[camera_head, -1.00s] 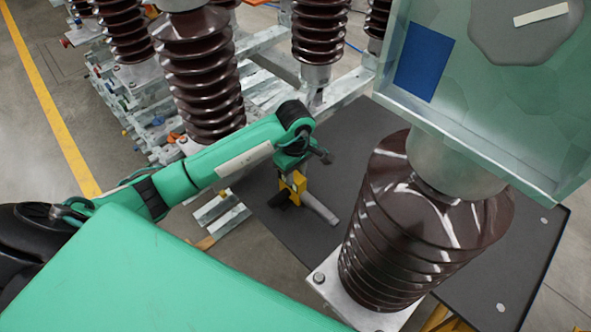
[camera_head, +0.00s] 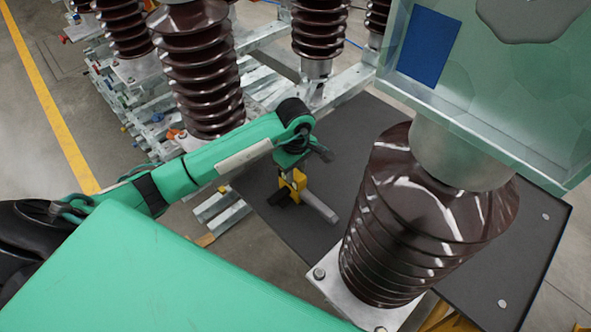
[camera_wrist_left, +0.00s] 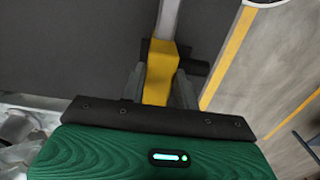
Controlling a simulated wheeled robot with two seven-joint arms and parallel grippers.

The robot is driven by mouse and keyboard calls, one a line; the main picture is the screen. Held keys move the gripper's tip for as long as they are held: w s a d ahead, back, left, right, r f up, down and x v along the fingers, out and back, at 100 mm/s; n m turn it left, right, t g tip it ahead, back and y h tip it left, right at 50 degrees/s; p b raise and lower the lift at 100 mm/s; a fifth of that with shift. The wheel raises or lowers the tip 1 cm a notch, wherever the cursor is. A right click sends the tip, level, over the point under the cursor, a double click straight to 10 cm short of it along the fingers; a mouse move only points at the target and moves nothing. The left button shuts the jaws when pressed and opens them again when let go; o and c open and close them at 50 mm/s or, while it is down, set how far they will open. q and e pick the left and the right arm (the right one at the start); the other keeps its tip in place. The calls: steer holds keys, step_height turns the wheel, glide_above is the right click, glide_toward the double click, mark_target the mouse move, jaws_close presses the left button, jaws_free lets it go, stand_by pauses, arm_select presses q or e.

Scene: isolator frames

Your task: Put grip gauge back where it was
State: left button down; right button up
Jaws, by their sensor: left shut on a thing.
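The grip gauge, a yellow block (camera_head: 291,185) with a grey bar (camera_head: 320,207) and a black part beside it, is at the left part of the dark table. My left gripper (camera_head: 290,174) reaches down from above and is shut on the yellow block. In the left wrist view, the yellow block (camera_wrist_left: 160,80) sits between the two grey fingers of my left gripper (camera_wrist_left: 159,88), with the grey bar (camera_wrist_left: 168,18) pointing away. I cannot tell whether the gauge touches the table. My right gripper is not in view.
The dark table (camera_head: 350,140) has bare room around the gauge. A large brown ribbed insulator (camera_head: 400,235) on a metal base stands close to its right, under a pale green box (camera_head: 500,110). More insulators (camera_head: 205,75) and metal beams stand behind at the left.

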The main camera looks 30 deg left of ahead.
arm_select(q)
steer(key=shift+f, duration=0.15)
steer(key=c, duration=1)
jaws_free()
steer(key=shift+o, duration=0.2)
